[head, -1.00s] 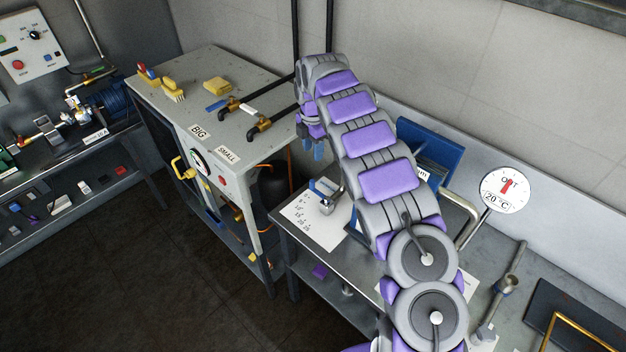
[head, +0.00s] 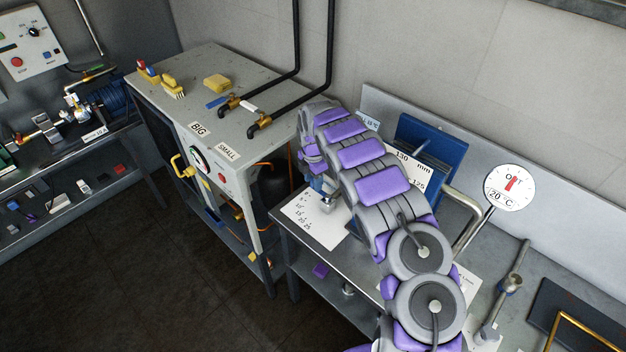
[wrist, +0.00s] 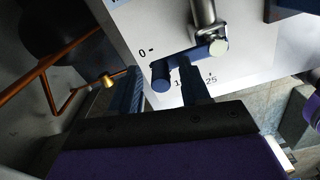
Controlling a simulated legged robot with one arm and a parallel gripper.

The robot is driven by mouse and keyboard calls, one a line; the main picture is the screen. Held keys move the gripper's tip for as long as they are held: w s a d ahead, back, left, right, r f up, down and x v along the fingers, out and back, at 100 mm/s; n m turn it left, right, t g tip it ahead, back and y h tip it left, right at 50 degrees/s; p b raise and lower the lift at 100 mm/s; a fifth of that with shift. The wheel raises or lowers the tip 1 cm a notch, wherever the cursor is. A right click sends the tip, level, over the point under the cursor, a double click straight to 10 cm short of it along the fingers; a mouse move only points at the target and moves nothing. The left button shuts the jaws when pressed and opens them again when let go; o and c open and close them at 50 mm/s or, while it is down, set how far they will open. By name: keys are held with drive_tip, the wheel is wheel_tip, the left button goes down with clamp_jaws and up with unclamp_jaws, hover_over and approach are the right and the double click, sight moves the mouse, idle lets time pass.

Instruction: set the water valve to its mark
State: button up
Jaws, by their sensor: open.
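The water valve is a metal tap (wrist: 206,15) with a blue bar handle (wrist: 190,64), seen in the wrist view over a white scale card (wrist: 262,62) with printed numbers, 0 and 25 among them. My gripper (wrist: 161,70) is open, its two blue fingers pointing at the handle. The handle's left end shows between the fingers; I cannot tell if they touch it. In the head view my gripper (head: 318,178) is low over the card (head: 312,224) and partly hides the valve (head: 328,203). Which mark is the target cannot be told.
A round gauge (head: 510,187) with a red pointer, reading OPT and 20 °C, stands at right. A blue panel (head: 428,143) stands behind my arm. A grey cabinet (head: 240,80) with two black pipes is at left. A metal stand (head: 512,284) is at right.

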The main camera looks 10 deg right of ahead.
drive_tip(key=shift+c, duration=0.3)
clamp_jaws()
drive_tip(key=shift+r, duration=0.1)
